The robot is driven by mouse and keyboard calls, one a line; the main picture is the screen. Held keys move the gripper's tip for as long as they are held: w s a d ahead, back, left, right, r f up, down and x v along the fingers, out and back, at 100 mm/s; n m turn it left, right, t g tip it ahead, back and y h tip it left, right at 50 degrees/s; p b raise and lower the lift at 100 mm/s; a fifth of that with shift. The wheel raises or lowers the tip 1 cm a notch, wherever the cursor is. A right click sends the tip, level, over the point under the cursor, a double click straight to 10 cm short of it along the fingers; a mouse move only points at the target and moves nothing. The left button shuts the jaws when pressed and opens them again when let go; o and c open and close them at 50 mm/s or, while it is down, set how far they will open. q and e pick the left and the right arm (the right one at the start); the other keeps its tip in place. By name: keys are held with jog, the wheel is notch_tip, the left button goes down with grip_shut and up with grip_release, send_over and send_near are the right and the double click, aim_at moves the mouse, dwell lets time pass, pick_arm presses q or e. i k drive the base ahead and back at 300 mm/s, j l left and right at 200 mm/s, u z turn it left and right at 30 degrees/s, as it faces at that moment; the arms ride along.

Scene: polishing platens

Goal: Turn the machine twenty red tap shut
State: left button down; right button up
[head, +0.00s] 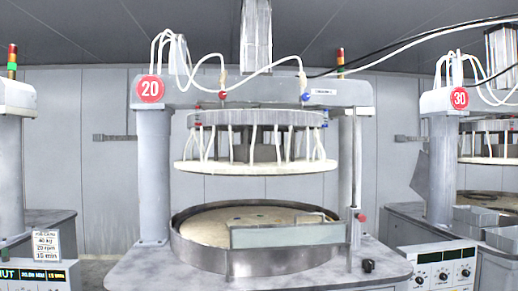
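Machine 20 stands in the middle of the head view, marked by a round red sign (150,89) with the number 20. A small red tap (223,95) sits on the front of its crossbeam (262,93), below a pale fitting with a white hose. A blue tap (305,97) sits further right on the same beam. The red tap is too small to tell whether its handle stands open or shut. Neither of my grippers is in view.
Below the beam hangs a round white-rimmed head (256,166) over a steel-walled basin (200,251). A grey panel (273,236) stands at the basin's front right. A thin post (350,240) stands beside it. Machine 30 (459,98) is at right, with grey bins (470,222).

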aim_at(222, 95)
jog(key=u, duration=0.6)
jog(key=i+l+u, duration=0.3)
jog(key=l+u, duration=0.15)
jog(key=l, duration=0.15)
jog(key=i+l+u, duration=0.2)
jog(key=l, duration=0.15)
jog(key=l+u, duration=0.2)
jog(key=l, duration=0.15)
jog(key=i+l, duration=0.1)
jog(key=l, duration=0.6)
jog(key=i+l+u, duration=0.15)
jog(key=l, duration=0.6)
jog(key=i+l, duration=0.1)
jog(key=l, duration=0.6)
jog(key=l+u, duration=0.1)
jog(key=l, duration=0.6)
jog(key=i, duration=0.05)
